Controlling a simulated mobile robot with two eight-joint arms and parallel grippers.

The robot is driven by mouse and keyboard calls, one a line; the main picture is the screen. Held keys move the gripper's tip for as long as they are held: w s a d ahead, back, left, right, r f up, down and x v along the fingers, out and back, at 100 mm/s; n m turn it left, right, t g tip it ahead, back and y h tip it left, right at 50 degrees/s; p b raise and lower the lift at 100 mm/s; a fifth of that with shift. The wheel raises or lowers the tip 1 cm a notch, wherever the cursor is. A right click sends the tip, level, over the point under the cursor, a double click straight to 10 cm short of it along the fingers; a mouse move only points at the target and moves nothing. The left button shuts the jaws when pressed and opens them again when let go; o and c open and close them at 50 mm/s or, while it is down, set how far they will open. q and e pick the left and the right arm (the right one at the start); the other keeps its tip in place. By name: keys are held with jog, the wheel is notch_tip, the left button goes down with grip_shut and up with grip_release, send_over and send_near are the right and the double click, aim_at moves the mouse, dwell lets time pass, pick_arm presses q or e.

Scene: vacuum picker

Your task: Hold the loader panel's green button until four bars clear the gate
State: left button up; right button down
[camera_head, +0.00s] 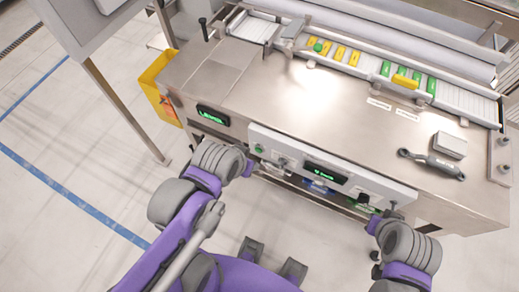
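The white loader panel (290,152) is on the front of the steel machine. Its round green button (259,148) is near the panel's left end. The end of my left arm, at the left gripper (248,167), is just below the button; I see no clear contact, and its fingers cannot be made out. The end of my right arm, at the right gripper (373,226), is below the panel's right end, fingers also unclear. Yellow bars (340,53) and green bars (385,69) lie on the conveyor (458,98). One yellow bar (405,82) lies crosswise. A grey block (292,29), possibly the gate, stands left of them.
A dark display with green text (326,173) is on the panel, and another display (212,115) is to its left. A dark-handled tool (432,162) and a pale block (450,145) lie on the steel top. A yellow bin (158,85) is at the left. Floor is clear at lower left.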

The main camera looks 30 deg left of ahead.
dwell(0.3)
pick_arm(q)
grip_shut()
dwell(1.6)
